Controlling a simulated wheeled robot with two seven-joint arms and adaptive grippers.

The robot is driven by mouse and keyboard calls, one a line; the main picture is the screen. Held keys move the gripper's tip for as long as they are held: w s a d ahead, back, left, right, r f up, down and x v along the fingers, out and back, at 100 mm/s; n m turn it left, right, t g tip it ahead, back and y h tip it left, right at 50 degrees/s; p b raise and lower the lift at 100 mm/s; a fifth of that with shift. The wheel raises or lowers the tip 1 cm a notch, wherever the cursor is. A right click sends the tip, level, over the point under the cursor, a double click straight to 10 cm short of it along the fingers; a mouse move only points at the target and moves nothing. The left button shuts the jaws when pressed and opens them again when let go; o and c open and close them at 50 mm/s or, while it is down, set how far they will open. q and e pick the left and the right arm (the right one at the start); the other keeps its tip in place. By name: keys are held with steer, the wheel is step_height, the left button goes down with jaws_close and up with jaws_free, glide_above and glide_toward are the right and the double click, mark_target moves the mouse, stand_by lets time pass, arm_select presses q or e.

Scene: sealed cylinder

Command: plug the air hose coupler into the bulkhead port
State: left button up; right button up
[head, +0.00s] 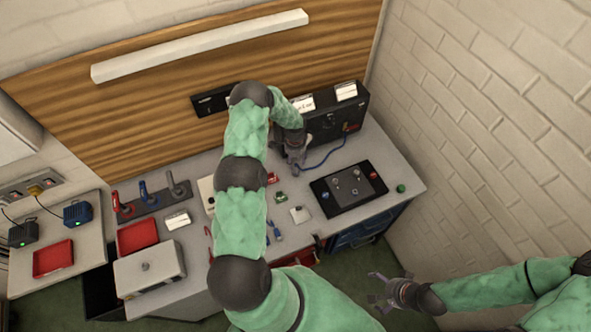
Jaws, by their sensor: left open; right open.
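A thin blue hose (324,157) runs from near the front of a black box (325,125) at the back right of the bench down toward my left gripper. My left gripper (294,165) is open, low over the bench just left of the black box, close to the hose's near end. I cannot make out the coupler; the gripper may hide it. The bulkhead port is not clear either; a small red part shows on the box's front near the hose. My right gripper (380,289) is open and empty, in front of the bench at the lower right.
A black tray (325,201) with small parts lies right of my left gripper. A green button-like piece (401,188) sits near the bench's right end. Red trays (138,236), a grey box (150,272) and a tool rack (150,199) stand left. My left arm crosses the bench middle.

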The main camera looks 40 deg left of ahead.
mark_target(295, 166)
arm_select(q)
step_height(295, 166, down, 4)
steer(key=shift+r+b, duration=0.2)
steer(key=shift+b, duration=0.3)
step_height(295, 166, down, 3)
steer(key=b, duration=0.3)
steer(key=shift+r, duration=0.2)
steer(key=shift+f+b, duration=0.7)
steer(key=shift+b, duration=0.1)
steer(key=shift+b, duration=0.85)
jaws_close()
